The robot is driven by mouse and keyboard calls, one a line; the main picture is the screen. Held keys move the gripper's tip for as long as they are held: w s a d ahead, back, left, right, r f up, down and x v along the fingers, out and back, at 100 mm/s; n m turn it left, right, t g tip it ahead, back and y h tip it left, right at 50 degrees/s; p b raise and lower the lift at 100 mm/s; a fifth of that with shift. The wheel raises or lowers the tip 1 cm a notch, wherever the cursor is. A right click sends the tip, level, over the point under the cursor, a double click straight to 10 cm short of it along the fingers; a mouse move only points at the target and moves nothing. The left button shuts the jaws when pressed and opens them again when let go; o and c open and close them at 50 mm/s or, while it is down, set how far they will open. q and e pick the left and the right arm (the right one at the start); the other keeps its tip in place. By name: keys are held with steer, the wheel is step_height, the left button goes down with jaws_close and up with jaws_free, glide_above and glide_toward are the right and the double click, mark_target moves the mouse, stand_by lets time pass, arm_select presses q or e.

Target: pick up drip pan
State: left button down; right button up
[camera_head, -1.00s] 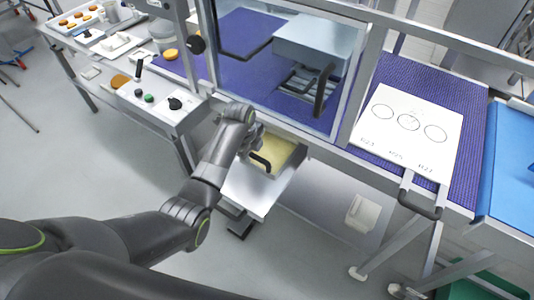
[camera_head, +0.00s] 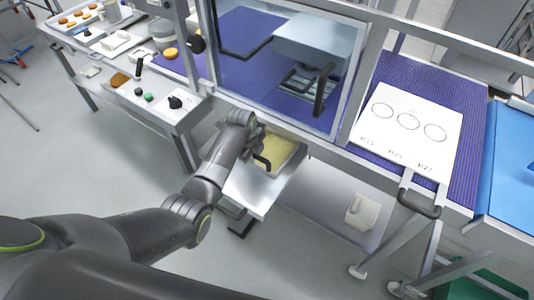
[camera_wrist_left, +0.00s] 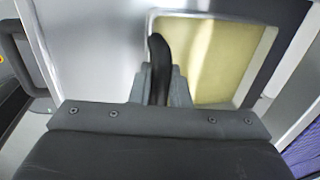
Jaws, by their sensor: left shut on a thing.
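The drip pan (camera_head: 283,152) is a shallow metal tray with a pale yellow inside, under the machine's window. It also shows in the left wrist view (camera_wrist_left: 212,68), with a bright streak across its floor. A curved black handle (camera_head: 263,163) stands at its near side. My left gripper (camera_wrist_left: 157,88) is shut on this handle, which rises between its fingers in the left wrist view. In the head view the left gripper (camera_head: 256,146) partly covers the pan's left side. My right gripper is not in view.
A metal surface (camera_head: 252,192) lies just in front of the pan. A control box (camera_head: 157,104) with knobs and a lever is to the left. A white board (camera_head: 405,135) with three circles lies on the purple belt at right. A white container (camera_head: 361,212) stands below.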

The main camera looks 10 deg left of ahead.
arm_select(q)
steer(key=shift+r, duration=0.15)
steer(key=shift+s+a+r+b, duration=0.1)
steer(key=shift+r+b, duration=0.05)
steer(key=shift+b, duration=0.15)
steer(key=r, duration=0.3)
steer(key=r+b, duration=0.1)
steer(key=r, duration=0.2)
steer(key=shift+s+a+r, duration=0.1)
steer(key=shift+s+r, duration=0.1)
steer(key=shift+r, duration=0.05)
steer(key=s+a+b, duration=0.1)
steer(key=s+a, duration=0.2)
steer(key=s, duration=0.6)
steer(key=s+a, duration=0.3)
steer(key=s, duration=0.6)
steer(key=shift+a+b, duration=0.3)
steer(key=shift+b, duration=0.1)
